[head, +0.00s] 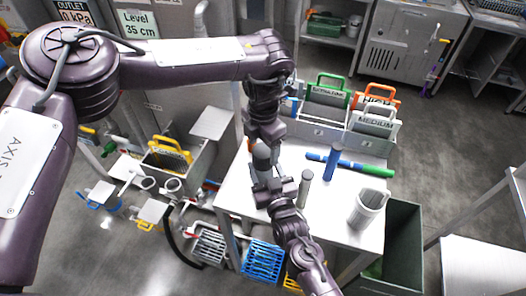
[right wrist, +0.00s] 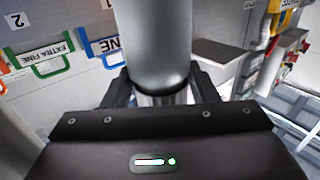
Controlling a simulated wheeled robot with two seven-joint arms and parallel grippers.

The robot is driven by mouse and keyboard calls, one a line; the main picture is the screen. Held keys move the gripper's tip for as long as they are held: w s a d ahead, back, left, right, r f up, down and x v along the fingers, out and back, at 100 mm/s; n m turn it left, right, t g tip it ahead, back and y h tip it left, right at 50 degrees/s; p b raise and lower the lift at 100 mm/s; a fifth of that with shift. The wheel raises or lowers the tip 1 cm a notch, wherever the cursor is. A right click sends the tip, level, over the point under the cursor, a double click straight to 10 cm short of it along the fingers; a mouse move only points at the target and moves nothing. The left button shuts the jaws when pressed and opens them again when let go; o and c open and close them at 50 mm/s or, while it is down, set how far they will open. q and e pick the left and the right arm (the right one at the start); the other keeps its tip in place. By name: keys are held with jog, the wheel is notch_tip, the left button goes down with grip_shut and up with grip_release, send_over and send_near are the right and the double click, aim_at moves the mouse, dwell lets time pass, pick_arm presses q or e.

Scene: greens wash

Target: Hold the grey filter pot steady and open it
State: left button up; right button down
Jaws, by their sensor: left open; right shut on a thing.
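The grey filter pot (head: 262,158) stands upright near the left side of the white table, its dark rounded top showing. In the right wrist view the pot (right wrist: 156,42) is a smooth grey cylinder with a ribbed, shinier band near the gripper. My right gripper (head: 268,186) comes from below and is shut on the pot; in the right wrist view its fingers (right wrist: 158,92) lie on either side of it. My left gripper (head: 263,142) points down directly above the pot's top, open. Whether its fingers touch the top cannot be told.
A slim grey cylinder (head: 305,187) stands right of my right gripper. A blue cylinder (head: 332,162), a green one (head: 377,171) and a grey jug (head: 368,208) are farther right. A rack (head: 330,134) of labelled cassettes lines the back. A dark green bin (head: 404,230) stands beside the table.

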aim_at(263, 174)
pick_arm(q)
notch_tip(263, 174, up, 3)
jog(key=shift+r+m, duration=0.2)
jog(key=shift+m, duration=0.8)
jog(key=shift+f, duration=0.15)
notch_tip(263, 174, down, 7)
jog(key=shift+f, duration=0.2)
jog(key=shift+c, duration=0.5)
jog(key=c, duration=0.9)
jog(key=n, duration=0.3)
